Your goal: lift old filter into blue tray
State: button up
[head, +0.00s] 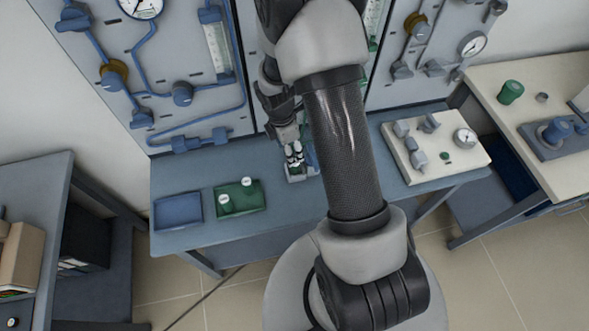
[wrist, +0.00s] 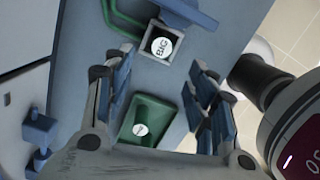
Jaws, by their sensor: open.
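A white-topped round filter lettered "BIG" (wrist: 162,46) sits in a square open housing (wrist: 146,53) in the wrist view. No mark shows whether it is the old one. In the head view the housing (head: 301,177) is on the blue bench, partly hidden by my gripper. My gripper (head: 294,156) is above it; in the wrist view its open, empty fingers (wrist: 158,82) are spread, with the filter beyond them, apart from both. The blue tray (head: 178,211) looks empty at the bench's left front.
A green tray (head: 255,201) holding two white-topped pieces is right of the blue tray. Panels with pipes and gauges (head: 185,70) rise behind the bench. A pale block with valves and a gauge (head: 437,155) is at right. Bench space lies between green tray and housing.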

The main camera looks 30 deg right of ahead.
jog(key=b, duration=0.1)
send_over(295, 168)
jog(key=w, duration=0.2)
notch_tip(295, 168, down, 4)
jog(key=shift+s+a+f, duration=0.15)
jog(key=shift+f, duration=0.05)
jog(key=f+b, duration=0.1)
jog(key=f, duration=0.1)
jog(key=d+f+b, duration=0.1)
jog(key=f+b, duration=0.1)
jog(key=f, duration=0.1)
jog(key=shift+s+d+f, duration=0.1)
jog(key=shift+s, duration=0.05)
jog(key=shift+c, duration=0.4)
jog(key=c, duration=1.1)
